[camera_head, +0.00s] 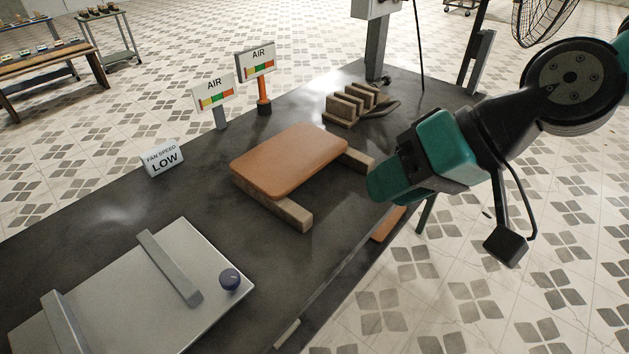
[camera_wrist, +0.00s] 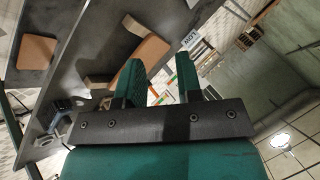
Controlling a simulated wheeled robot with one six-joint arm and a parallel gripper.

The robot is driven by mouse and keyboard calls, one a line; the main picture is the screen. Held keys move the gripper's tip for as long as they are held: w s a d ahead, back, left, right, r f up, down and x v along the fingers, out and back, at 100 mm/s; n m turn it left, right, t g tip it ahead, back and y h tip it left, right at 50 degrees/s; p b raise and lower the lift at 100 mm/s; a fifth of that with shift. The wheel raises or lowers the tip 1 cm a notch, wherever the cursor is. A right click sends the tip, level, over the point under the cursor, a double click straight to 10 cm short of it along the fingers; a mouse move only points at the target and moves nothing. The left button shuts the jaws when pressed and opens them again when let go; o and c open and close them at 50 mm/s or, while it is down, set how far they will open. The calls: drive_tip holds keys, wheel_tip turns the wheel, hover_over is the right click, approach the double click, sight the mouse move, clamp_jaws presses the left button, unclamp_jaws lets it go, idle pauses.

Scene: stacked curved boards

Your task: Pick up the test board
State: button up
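An orange-brown board (camera_head: 290,160) with rounded corners lies across two wooden blocks on the dark table. I take it for the test board. The front block (camera_head: 285,210) and the right block (camera_head: 356,161) stick out from under it. The board also shows in the wrist view (camera_wrist: 150,58), beyond and left of the fingers. My gripper (camera_head: 376,190) is right of the board, near the table's front edge, apart from it. In the wrist view its two green fingers (camera_wrist: 160,82) are spread with nothing held between them.
Another orange piece (camera_head: 388,224) shows low by the table's front edge. A grey plate with bars and a knob (camera_head: 229,279) is at front left. Signs (camera_head: 214,92) and a "FAN SPEED LOW" card (camera_head: 163,157) stand along the back edge. A wooden rack (camera_head: 350,103) stands behind the board.

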drive_tip(key=w+a+f+m+t+y+b, duration=0.3)
drive_tip(key=w+a+f+m+b, duration=0.15)
drive_tip(key=w+f, duration=0.35)
drive_tip(key=m+t+b, duration=0.6)
drive_tip(key=m, duration=0.2)
approach(315, 173)
drive_tip(key=shift+s+f, duration=0.1)
drive_tip(key=shift+s, duration=0.3)
drive_tip(key=shift+w+d+f+m+p, duration=0.1)
drive_tip(key=shift+w+m+p, duration=0.15)
drive_tip(key=shift+m+p, duration=0.1)
drive_tip(key=shift+w+t+p, duration=0.25)
drive_tip(key=shift+t+p, duration=0.05)
drive_tip(key=p+x, duration=0.3)
drive_tip(key=x, duration=0.1)
drive_tip(key=p+x, duration=0.4)
drive_tip(key=shift+s+a+r, duration=0.15)
drive_tip(key=shift+a+r, duration=0.05)
drive_tip(key=shift+a, duration=0.05)
drive_tip(key=shift+w+a+f+p, duration=0.35)
drive_tip(key=shift+w+a, duration=0.1)
